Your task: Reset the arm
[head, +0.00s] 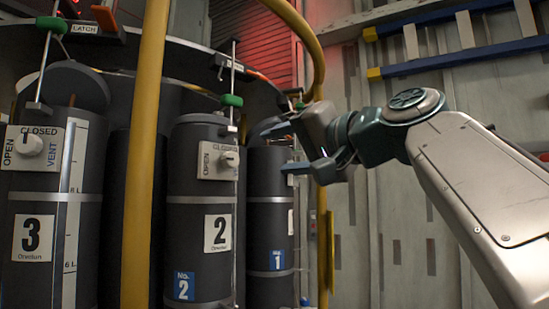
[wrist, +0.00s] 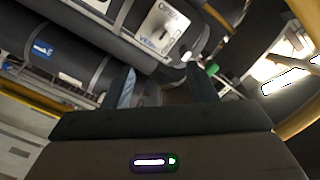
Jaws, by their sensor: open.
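My arm reaches in from the right of the head view. My gripper (head: 283,149) is open and empty, its fingers pointing left at the upper part of the dark cylinder marked 1 (head: 268,215). It overlaps that cylinder in the picture; I cannot tell whether it touches. In the wrist view my gripper (wrist: 165,92) shows two spread fingers with nothing held between them. A dark cylinder with a white vent plate (wrist: 163,28) lies beyond the fingers, tilted in that picture.
Cylinder 2 (head: 201,260) and cylinder 3 (head: 35,222) stand to the left, with vent knobs and green-handled rods. A yellow post (head: 145,150) rises in front. A curved yellow rail (head: 312,50) passes close behind my gripper. A blue-railed ladder (head: 460,58) hangs on the right wall.

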